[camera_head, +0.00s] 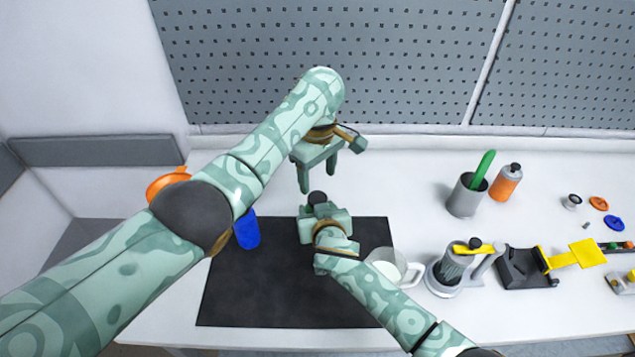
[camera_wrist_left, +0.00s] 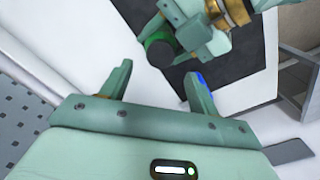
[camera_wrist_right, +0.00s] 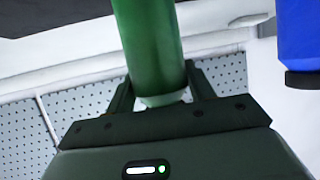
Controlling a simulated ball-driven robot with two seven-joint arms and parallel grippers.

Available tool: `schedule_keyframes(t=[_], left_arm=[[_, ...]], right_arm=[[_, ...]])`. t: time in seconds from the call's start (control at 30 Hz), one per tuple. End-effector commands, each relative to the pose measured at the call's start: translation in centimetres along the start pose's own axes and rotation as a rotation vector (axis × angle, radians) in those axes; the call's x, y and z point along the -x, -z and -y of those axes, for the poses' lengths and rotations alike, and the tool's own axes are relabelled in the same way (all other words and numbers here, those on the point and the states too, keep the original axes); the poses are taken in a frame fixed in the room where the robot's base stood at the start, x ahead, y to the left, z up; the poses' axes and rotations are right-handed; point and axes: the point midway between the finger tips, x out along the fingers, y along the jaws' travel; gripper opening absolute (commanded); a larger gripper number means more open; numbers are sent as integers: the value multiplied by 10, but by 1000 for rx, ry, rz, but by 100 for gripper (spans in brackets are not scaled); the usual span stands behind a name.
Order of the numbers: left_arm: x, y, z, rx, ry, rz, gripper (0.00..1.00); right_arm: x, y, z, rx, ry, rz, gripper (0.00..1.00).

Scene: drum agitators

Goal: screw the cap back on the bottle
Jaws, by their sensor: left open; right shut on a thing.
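My right gripper (camera_head: 325,215) is shut on a green bottle (camera_wrist_right: 152,45), which runs between its fingers in the right wrist view. A dark round piece (camera_wrist_left: 160,52), apparently the cap, shows at the bottle's upper end in the left wrist view; it also shows in the head view (camera_head: 317,198). I cannot tell how tightly it sits. My left gripper (camera_head: 318,180) is open, its fingers pointing down above the dark piece and apart from it. In the left wrist view the dark piece lies beyond the space between the left fingertips (camera_wrist_left: 158,74).
A blue bottle (camera_head: 247,232) stands at the left edge of the black mat (camera_head: 270,300). A white mug (camera_head: 390,262), a grey jug (camera_head: 450,275) and a black and yellow fixture (camera_head: 525,268) stand right. A grey cup (camera_head: 466,198) and an orange bottle (camera_head: 506,185) stand behind them.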

Motion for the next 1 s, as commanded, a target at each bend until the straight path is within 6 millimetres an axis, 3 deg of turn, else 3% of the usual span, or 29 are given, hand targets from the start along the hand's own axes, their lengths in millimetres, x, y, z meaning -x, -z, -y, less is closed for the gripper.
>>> schedule_keyframes(t=[0.2, 0.4, 0.77, 0.8, 0.97, 1.0], left_arm=[[-36, 0, 1, 1, 4, -1, 61], [-57, 0, 0, 1, 3, 1, 61], [-63, 1, 0, 0, 0, -1, 61], [-63, 1, 0, 0, 0, -1, 58], [-63, 1, 0, 0, 0, -1, 14], [-63, 1, 0, 0, 0, -1, 14]], right_arm=[[0, 0, 0, 0, 0, -1, 0], [0, 1, 0, 0, 0, -1, 0], [0, 1, 0, 0, 0, -1, 0], [0, 1, 0, 0, 0, -1, 0], [0, 1, 0, 0, 0, -1, 0], [0, 1, 0, 0, 1, -1, 0]])
